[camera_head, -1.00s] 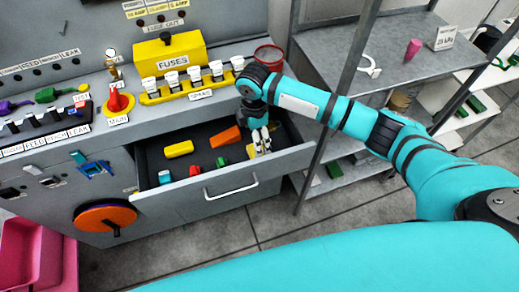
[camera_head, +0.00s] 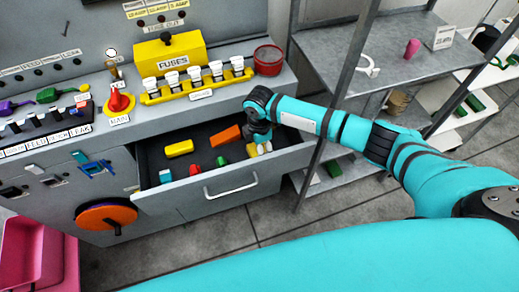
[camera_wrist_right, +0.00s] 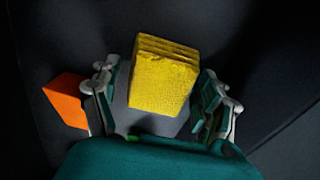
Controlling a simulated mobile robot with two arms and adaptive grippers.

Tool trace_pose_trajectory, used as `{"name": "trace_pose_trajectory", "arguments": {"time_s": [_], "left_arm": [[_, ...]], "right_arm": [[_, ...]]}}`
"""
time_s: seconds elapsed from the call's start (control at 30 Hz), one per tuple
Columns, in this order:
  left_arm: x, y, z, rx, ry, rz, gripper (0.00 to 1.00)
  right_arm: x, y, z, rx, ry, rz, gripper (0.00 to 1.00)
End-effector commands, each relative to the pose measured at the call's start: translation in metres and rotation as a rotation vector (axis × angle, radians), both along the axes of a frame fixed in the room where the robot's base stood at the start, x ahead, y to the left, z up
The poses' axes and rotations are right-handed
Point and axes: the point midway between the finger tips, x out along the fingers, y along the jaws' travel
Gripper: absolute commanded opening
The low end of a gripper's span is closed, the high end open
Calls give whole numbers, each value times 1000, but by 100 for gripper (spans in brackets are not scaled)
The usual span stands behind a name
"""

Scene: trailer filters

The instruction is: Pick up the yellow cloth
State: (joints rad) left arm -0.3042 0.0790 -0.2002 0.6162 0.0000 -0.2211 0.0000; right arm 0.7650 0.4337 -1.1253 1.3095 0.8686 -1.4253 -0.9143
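The yellow cloth (camera_wrist_right: 163,80) is a thick folded block with layered edges. It lies in the open drawer (camera_head: 150,205). In the right wrist view my right gripper (camera_wrist_right: 158,95) is open, with one finger on each side of the cloth and dark gaps between. In the head view my right gripper (camera_head: 262,148) reaches down into the right part of the drawer, and its wrist hides most of the cloth. My left gripper is not in view.
An orange block (camera_head: 226,134) lies just left of my right gripper. A yellow block (camera_head: 179,148) and small red, green and cyan pieces lie further left in the drawer. The counter with the fuse box (camera_head: 170,58) is behind. A shelf post (camera_head: 330,120) stands close to my arm.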

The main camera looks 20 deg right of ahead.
Motion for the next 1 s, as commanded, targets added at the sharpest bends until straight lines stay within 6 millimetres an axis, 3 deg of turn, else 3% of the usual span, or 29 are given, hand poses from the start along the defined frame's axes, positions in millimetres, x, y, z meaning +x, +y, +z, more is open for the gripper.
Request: {"name": "trace_pose_trajectory", "arguments": {"time_s": [0.03, 0.37, 0.67, 1.0], "left_arm": [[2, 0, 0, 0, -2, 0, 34], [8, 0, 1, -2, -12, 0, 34], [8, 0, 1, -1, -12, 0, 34], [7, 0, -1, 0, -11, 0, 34]], "right_arm": [[0, 0, 0, 0, 0, 0, 68], [0, 0, 0, 0, 0, -1, 26], [1, 0, 7, 1, -2, -1, 26], [1, 0, 70, 2, -5, 1, 26]]}}
